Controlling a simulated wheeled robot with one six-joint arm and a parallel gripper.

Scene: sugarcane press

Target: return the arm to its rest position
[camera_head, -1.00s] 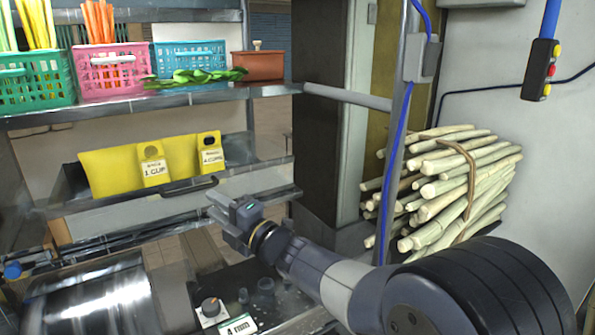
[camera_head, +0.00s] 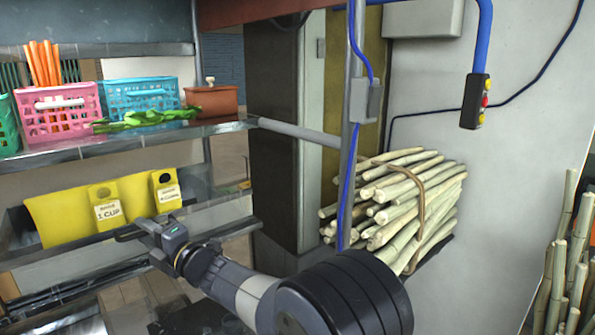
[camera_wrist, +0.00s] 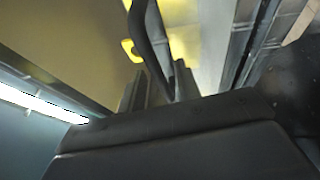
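My gripper (camera_head: 148,232) is at the front of the yellow-lined tray (camera_head: 75,258), beside its black handle (camera_head: 126,234), in the head view. In the wrist view the two fingers (camera_wrist: 160,90) stand apart, with a dark curved bar (camera_wrist: 146,35), which looks like the handle, running between or just past them. Whether they touch it is unclear. My arm reaches from the lower middle of the head view toward the left.
Yellow holders marked with cup labels (camera_head: 108,212) stand in the tray. Pink (camera_head: 55,112) and blue (camera_head: 140,94) baskets and a brown pot (camera_head: 211,101) sit on the shelf above. A button pendant (camera_head: 475,101) hangs at upper right.

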